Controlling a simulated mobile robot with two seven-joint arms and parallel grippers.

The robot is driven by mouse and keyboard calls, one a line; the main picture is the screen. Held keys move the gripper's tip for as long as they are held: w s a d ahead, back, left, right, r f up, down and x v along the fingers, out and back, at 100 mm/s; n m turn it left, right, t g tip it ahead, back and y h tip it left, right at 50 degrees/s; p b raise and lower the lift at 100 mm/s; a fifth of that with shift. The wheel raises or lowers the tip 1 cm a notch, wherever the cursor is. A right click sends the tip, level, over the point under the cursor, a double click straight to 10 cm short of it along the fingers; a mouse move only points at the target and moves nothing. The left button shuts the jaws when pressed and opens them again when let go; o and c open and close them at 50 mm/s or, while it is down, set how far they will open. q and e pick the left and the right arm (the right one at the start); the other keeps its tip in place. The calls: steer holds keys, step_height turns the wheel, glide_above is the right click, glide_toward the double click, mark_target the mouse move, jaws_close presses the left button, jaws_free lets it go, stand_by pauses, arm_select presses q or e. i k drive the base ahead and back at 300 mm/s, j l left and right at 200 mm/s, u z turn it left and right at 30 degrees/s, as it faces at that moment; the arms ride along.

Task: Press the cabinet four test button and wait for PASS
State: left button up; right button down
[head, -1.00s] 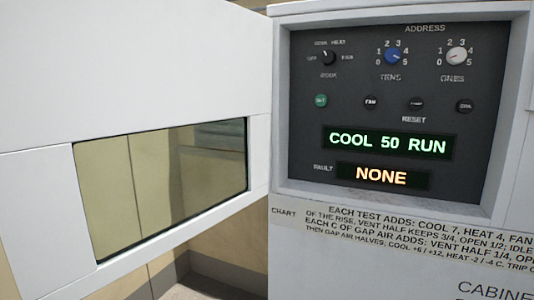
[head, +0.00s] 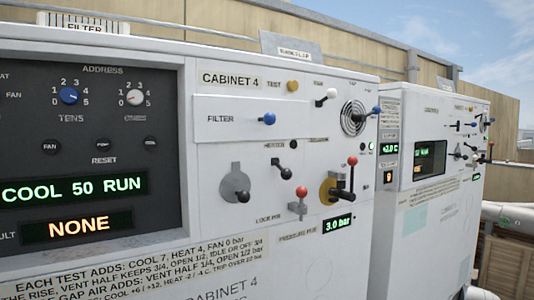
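Cabinet 4 (head: 225,165) fills the left and middle of the head view. Its yellow-orange TEST button (head: 292,86) sits at the top of the white panel, just right of the TEST label. The dark control panel on the left has a green display (head: 72,189) reading COOL 50 RUN and an orange fault display (head: 79,225) reading NONE. A small display (head: 339,224) reads 3.0 bar. I see no PASS text that I can read. Neither of my grippers is in view.
A blue FILTER knob (head: 268,119), a white-knobbed lever (head: 326,97), a red-knobbed lever (head: 352,162) and other levers stick out near the button. A second cabinet (head: 425,215) stands to the right. A wooden fence (head: 350,55) runs behind.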

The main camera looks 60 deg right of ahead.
mark_target(292, 86)
steer(key=z, duration=1.65)
